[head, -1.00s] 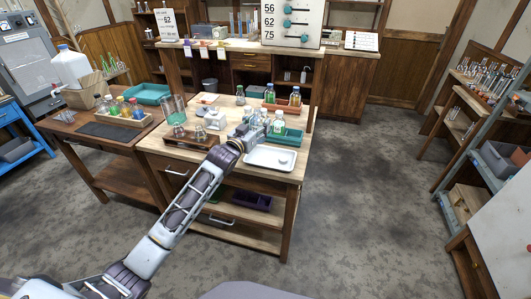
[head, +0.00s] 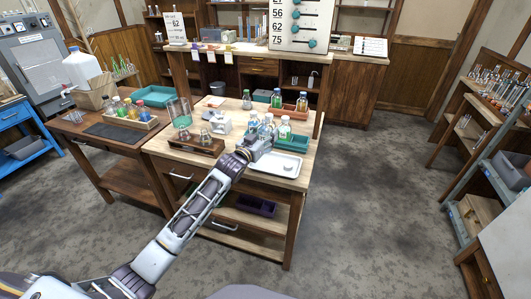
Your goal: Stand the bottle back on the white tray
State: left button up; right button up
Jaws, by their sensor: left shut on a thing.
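The white tray (head: 290,168) lies on the front right of the wooden bench, with a small round pale item on it. My left gripper (head: 265,138) is above the bench just behind the tray's left part, beside the teal tray. It is shut on a bottle (head: 266,128) with clear glass and bluish contents, mostly hidden by the gripper and other glassware. Whether the bottle touches the bench cannot be told. My right gripper is not in view.
A teal tray (head: 302,143) with a white-capped bottle (head: 284,129) stands right behind the white tray. A brown rack (head: 302,113) with bottles is behind that. A wooden glassware stand (head: 190,146) and a white device (head: 220,124) are to the left.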

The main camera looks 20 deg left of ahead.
pick_arm(q)
notch_tip(320, 180, down, 2)
jog(key=shift+f, duration=0.75)
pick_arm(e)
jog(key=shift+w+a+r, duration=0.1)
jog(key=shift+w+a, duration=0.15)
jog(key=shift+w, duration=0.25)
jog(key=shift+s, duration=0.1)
pick_arm(q)
jog(key=shift+f, duration=0.65)
notch_tip(320, 180, down, 2)
jog(key=shift+f+b, duration=0.1)
jog(key=shift+b, duration=0.2)
jog(key=shift+f, duration=0.1)
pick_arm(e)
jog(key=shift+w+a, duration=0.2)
pick_arm(q)
jog(key=shift+f, duration=0.15)
